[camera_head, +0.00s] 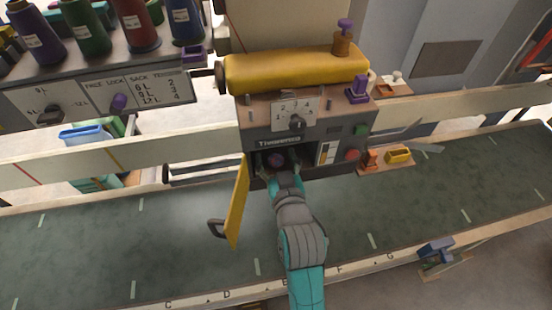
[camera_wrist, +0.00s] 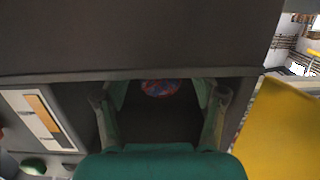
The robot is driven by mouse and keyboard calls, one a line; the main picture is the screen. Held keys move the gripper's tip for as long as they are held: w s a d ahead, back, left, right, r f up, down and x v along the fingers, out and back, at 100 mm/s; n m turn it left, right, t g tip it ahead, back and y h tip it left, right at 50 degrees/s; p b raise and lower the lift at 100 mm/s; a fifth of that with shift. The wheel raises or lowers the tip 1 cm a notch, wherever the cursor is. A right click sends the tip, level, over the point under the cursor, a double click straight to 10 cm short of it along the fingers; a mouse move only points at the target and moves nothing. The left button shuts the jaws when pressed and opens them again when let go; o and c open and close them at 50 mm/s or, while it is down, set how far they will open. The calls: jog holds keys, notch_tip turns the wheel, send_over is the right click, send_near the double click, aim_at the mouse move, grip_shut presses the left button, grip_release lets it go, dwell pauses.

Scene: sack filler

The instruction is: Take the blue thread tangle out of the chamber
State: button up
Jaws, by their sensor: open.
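The chamber (camera_head: 262,163) is a dark opening in the front of the machine, below its name plate. Its yellow door (camera_head: 237,200) hangs open on the left in the head view. My gripper (camera_head: 279,170) reaches into the opening from the front. In the wrist view its two fingers (camera_wrist: 162,98) are apart, with nothing between them. A small round blue-and-red bundle (camera_wrist: 159,88) shows deeper in, ahead of the fingertips and roughly centred; it looks like the thread tangle. In the head view it is a dark purple-red spot (camera_head: 277,160). Its upper part is hidden by the chamber's edge in the wrist view.
The door (camera_wrist: 285,130) stands close beside my gripper on the right of the wrist view. A panel with a dial (camera_head: 297,123) sits above the chamber, and green and red buttons (camera_head: 352,155) are to its right. The green belt (camera_head: 130,235) in front is clear.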

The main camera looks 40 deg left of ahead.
jog(key=shift+c, duration=0.2)
jog(key=c, duration=0.8)
